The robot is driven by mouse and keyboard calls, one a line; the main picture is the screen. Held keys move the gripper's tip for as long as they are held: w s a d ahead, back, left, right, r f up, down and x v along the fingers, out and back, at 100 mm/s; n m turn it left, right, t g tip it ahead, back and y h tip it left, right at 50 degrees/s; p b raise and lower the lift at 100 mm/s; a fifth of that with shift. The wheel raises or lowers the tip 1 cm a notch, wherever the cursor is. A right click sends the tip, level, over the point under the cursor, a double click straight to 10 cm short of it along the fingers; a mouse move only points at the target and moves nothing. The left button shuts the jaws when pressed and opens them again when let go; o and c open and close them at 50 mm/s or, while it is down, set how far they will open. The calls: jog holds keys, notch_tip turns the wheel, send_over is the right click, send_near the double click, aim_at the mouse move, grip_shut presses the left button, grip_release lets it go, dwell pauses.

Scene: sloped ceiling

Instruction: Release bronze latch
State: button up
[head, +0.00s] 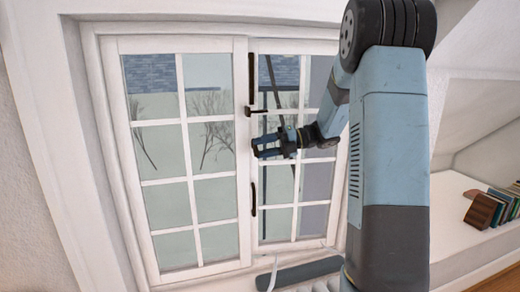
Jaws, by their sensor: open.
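A white casement window (243,165) with two multi-pane sashes fills the middle of the head view. A dark bronze latch (256,111) sits on the middle stile between the sashes, its short handle pointing sideways to the right. A dark vertical strip (251,75) shows above it and another (253,199) below it. My gripper (259,147) is open and empty, in front of the right sash, a little below the latch and apart from it in the picture. Its depth from the glass is hard to tell. My arm hides part of the right sash.
A grey-blue cushion or bar (300,271) lies below the window beside a white curved piece (273,274). The left sash front is clear.

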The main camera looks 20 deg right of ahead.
jog(key=v, duration=1.3)
jog(key=shift+d, duration=0.3)
jog(key=s+a+n+g+h, duration=0.2)
jog(key=s+a+n+h, duration=0.6)
jog(key=s+a+n, duration=0.55)
jog(key=s+f+n+t+h, duration=0.1)
jog(key=s+n+t+h, duration=0.3)
jog(key=s+n, duration=1.2)
jog(key=n+h, duration=0.3)
jog(key=n, duration=0.2)
jog(key=shift+s+a+f+n+t+h, duration=0.2)
jog(key=shift+a+f+n+t+h, duration=0.1)
jog(key=shift+n+t, duration=0.1)
